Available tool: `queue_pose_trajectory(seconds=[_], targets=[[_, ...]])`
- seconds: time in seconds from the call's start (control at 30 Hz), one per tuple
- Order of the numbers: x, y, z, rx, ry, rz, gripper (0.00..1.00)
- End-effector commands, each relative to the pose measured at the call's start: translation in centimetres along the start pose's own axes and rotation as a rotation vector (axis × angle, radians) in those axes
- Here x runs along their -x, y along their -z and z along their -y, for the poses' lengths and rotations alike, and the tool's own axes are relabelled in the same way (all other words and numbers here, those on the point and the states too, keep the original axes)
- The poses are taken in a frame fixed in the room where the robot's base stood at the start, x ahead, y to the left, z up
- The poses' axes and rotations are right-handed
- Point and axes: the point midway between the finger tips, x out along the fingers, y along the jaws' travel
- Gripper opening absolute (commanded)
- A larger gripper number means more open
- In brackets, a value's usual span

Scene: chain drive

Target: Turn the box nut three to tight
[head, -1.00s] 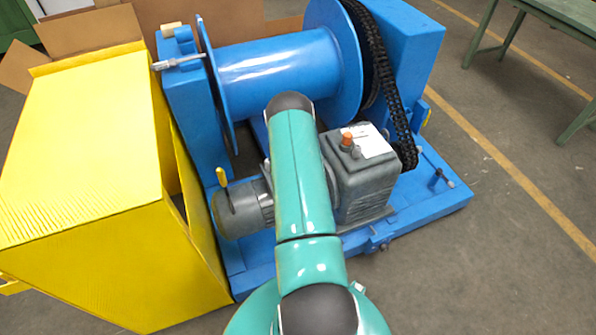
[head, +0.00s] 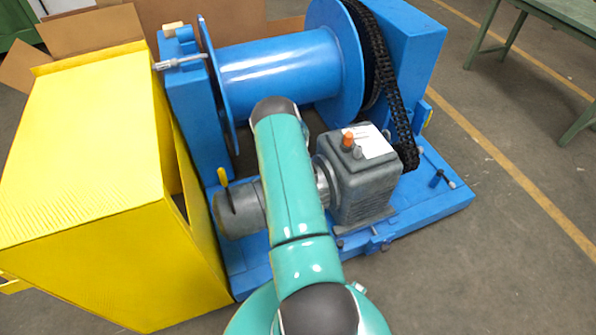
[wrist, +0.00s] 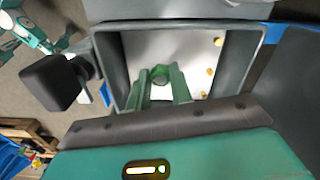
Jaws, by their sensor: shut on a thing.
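In the wrist view, an open grey rectangular box (wrist: 265,35) with a pale inside fills the middle. Several small brass-coloured nuts (wrist: 210,71) show in it, in a rough column on the right. My gripper (wrist: 162,78) reaches into the box left of these nuts, its two green fingers closed on a small round part between the tips. I take this part for a box nut, but its number cannot be read and the tips mostly hide it. In the head view my green arm hides the gripper and the box.
A blue drum (head: 280,70) with a black chain (head: 385,80) stands behind the grey gearbox (head: 360,180) and motor (head: 240,208). A yellow guard (head: 90,170) stands close on the left. Open floor (head: 500,245) lies to the right.

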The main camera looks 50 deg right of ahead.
Motion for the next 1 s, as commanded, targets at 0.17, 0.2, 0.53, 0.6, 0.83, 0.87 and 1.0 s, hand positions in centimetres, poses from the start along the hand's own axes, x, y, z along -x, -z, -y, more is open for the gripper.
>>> queue_pose_trajectory(seconds=[0.17,0.2,0.53,0.6,0.83,0.87,1.0], targets=[[0.21,0.08,0.14,-0.085,0.001,-0.001,0.0],[0.2,0.08,0.15,-0.099,0.001,-0.001,0.0],[0.21,0.1,0.16,-0.146,0.001,-0.001,0.0],[0.22,0.11,0.16,-0.147,0.001,-0.001,0.0],[0.22,0.12,0.16,-0.146,0.001,-0.001,0.24],[0.23,0.12,0.16,-0.146,0.002,-0.001,0.29],[0.16,0.09,0.13,-0.146,0.001,-0.001,0.44]])
